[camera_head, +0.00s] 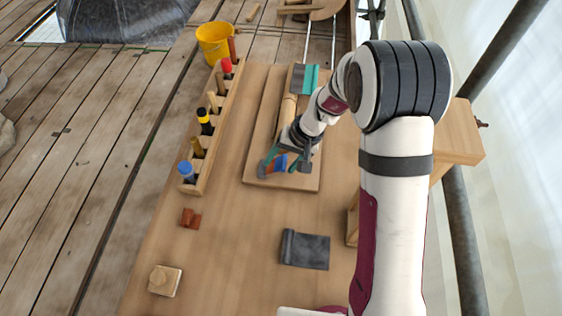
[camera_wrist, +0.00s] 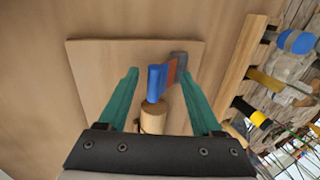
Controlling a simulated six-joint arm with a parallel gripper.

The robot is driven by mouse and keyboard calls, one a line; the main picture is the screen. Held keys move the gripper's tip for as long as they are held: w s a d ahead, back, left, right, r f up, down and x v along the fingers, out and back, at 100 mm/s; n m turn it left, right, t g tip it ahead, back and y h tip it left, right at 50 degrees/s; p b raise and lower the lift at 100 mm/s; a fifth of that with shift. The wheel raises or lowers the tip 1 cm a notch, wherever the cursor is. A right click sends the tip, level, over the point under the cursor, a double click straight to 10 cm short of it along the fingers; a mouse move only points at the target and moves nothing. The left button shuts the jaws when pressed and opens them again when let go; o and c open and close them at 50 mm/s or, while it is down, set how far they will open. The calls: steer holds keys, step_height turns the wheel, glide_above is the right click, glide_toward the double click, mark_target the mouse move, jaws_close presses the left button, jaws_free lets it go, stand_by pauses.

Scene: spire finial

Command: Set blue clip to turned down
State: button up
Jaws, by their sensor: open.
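The blue clip (camera_wrist: 156,82) stands up from a pale wooden board (camera_wrist: 100,60), by the end of a round wooden rod (camera_wrist: 153,119). An orange-brown piece and a grey piece sit beside it. In the head view, the blue clip (camera_head: 280,163) shows at the near end of the board (camera_head: 258,177), partly covered by my gripper. My gripper (camera_wrist: 158,76) is open with its teal fingers on either side of the clip. I see gaps between the fingers and the clip; contact at depth is hard to judge.
A wooden rack (camera_head: 208,153) of several coloured-handled tools stands left of the board. A teal and grey piece (camera_head: 305,78) lies at the board's far end. A dark rolled cloth (camera_head: 305,249), a brown block (camera_head: 191,218) and a small wooden block (camera_head: 165,281) lie nearer. A yellow bucket (camera_head: 214,42) stands behind.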

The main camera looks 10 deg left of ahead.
steer(key=shift+a+f, duration=0.15)
steer(key=shift+f, duration=0.25)
jaws_close()
steer(key=shift+s+d+f+y, duration=0.1)
steer(key=shift+d+f+y, duration=0.25)
steer(key=shift+y, duration=0.25)
steer(key=shift+d+f+y, duration=0.1)
steer(key=shift+f+y, duration=0.15)
steer(key=shift+y, duration=0.45)
jaws_free()
steer(key=shift+r, duration=0.1)
